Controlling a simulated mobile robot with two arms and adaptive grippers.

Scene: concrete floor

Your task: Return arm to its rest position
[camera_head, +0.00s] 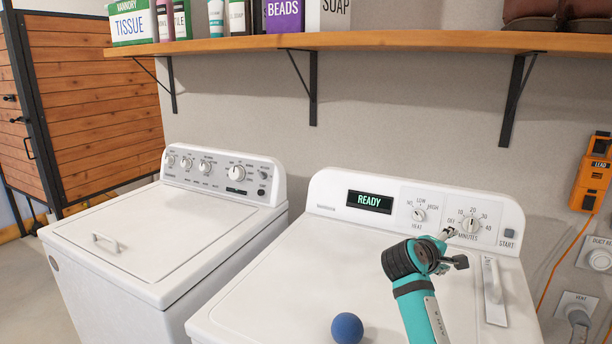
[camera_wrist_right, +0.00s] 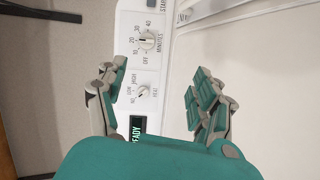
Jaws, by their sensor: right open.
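My right arm is teal and dark grey and reaches up over the dryer (camera_head: 270,290) on the right. My right gripper (camera_head: 447,236) is close to the dryer's control panel, near the minutes dial (camera_head: 470,225). In the right wrist view my right gripper (camera_wrist_right: 158,100) has its two fingers wide apart with nothing between them. Past the fingers the minutes dial (camera_wrist_right: 148,41) and the heat dial (camera_wrist_right: 143,90) show on the panel. The panel display (camera_head: 369,201) reads READY. My left gripper is not in view.
A blue ball (camera_head: 347,328) is on the dryer top beside my right arm. A white washer (camera_head: 140,245) stands to the left. A wooden shelf (camera_head: 400,41) with boxes and bottles runs above. An orange device (camera_head: 592,175) hangs on the wall at right.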

